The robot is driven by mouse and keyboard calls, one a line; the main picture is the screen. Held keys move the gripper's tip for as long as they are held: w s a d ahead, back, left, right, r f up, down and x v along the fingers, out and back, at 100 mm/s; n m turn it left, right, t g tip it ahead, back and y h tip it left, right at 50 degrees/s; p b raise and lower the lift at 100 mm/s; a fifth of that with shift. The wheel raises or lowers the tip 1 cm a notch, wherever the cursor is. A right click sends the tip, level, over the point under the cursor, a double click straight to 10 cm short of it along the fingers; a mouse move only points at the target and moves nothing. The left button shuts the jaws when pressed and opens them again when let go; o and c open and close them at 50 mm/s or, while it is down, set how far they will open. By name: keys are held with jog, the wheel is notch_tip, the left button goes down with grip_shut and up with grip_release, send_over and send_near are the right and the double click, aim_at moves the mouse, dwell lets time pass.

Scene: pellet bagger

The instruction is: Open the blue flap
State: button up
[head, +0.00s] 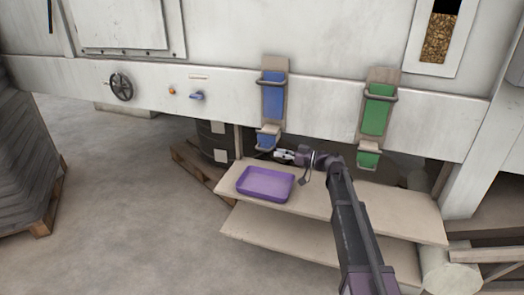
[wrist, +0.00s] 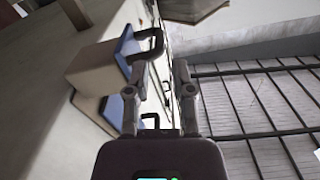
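The blue flap unit (head: 272,100) is on the white machine front, in a tan frame. It has a grey bar handle across its upper part and a smaller blue part (head: 267,140) with a handle below. My gripper (head: 281,154) is just right of that lower part in the head view. In the wrist view my gripper (wrist: 159,70) is open, its two fingers apart. A blue panel (wrist: 128,52) with a dark handle (wrist: 152,45) is beyond and beside the left finger. Another blue panel (wrist: 113,115) is lower left. Contact cannot be told.
A similar green flap unit (head: 377,115) is to the right. A purple tray (head: 265,184) stands on the beige shelf (head: 385,207) below. A black handwheel (head: 121,87) and a blue knob (head: 197,96) are on the left.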

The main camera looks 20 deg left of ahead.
aim_at(262, 149)
jog(key=shift+w+a, duration=0.2)
jog(key=shift+a, duration=3.25)
grip_shut()
